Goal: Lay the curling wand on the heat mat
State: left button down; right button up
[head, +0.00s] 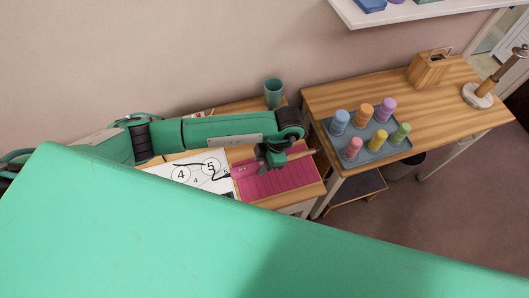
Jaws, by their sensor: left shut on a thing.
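The heat mat (275,184) is a flat magenta sheet with darker lines, lying on a wooden table left of centre. The curling wand (303,154) shows as a thin tan barrel pointing right, over the far part of the mat. My left gripper (272,160) is shut on the wand above the mat and hides much of it. I cannot tell whether the wand touches the mat. My right gripper is out of view.
A white sheet (190,175) with numbered circles and a dark line lies left of the mat. A teal cup (273,93) stands behind my left arm. The right table holds a blue-grey tray (376,157) with several coloured pegs, a wooden box (428,70) and a stand (478,95).

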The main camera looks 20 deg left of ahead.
pick_arm(q)
jog(key=shift+w, duration=0.15)
jog(key=shift+f+b, duration=0.15)
jog(key=shift+b, duration=0.15)
jog(key=shift+f, duration=0.2)
jog(key=shift+f+b, duration=2.35)
jog(key=shift+f, duration=0.2)
jog(key=c, duration=0.9)
grip_release()
jog(key=shift+c, duration=0.2)
jog(key=b+v, duration=0.2)
jog(key=v, duration=1.2)
